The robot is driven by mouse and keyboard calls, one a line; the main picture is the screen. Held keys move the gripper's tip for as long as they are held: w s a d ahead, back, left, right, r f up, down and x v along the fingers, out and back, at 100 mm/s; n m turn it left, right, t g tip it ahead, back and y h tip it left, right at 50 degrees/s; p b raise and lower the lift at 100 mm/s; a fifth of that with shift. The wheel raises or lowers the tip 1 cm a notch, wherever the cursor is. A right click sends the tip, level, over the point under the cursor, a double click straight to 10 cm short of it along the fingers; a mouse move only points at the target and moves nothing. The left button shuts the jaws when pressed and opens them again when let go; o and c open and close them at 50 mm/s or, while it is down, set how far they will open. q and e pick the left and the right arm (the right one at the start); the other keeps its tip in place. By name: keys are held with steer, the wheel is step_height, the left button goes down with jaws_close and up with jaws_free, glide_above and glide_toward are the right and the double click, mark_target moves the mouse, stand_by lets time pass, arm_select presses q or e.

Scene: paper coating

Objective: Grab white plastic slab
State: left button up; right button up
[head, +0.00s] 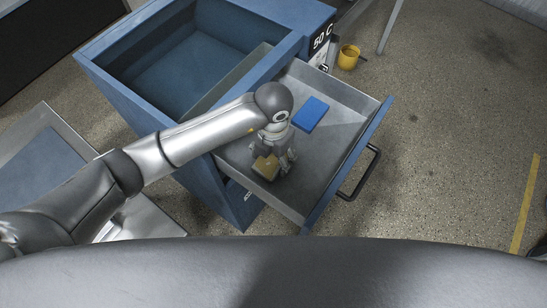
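No clearly white slab shows. A yellowish, pale slab (265,168) lies on the floor of the open drawer, near its front-left corner. A blue slab (311,114) lies farther back in the same drawer. My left gripper (275,165) points down into the drawer, right at the yellowish slab and partly covering it. Its fingers look spread apart. I cannot tell whether they touch the slab. My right gripper is not in view.
The grey drawer (338,140) stands pulled out of a blue cabinet (120,88) with an open basin on top. A dark handle (362,178) sticks out of its front. A yellow cup (348,57) stands behind. A metal table (45,160) is at left. The floor at right is clear.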

arm_select(q)
steer(key=c, duration=0.5)
steer(key=shift+c, duration=0.6)
steer(key=shift+r, duration=0.1)
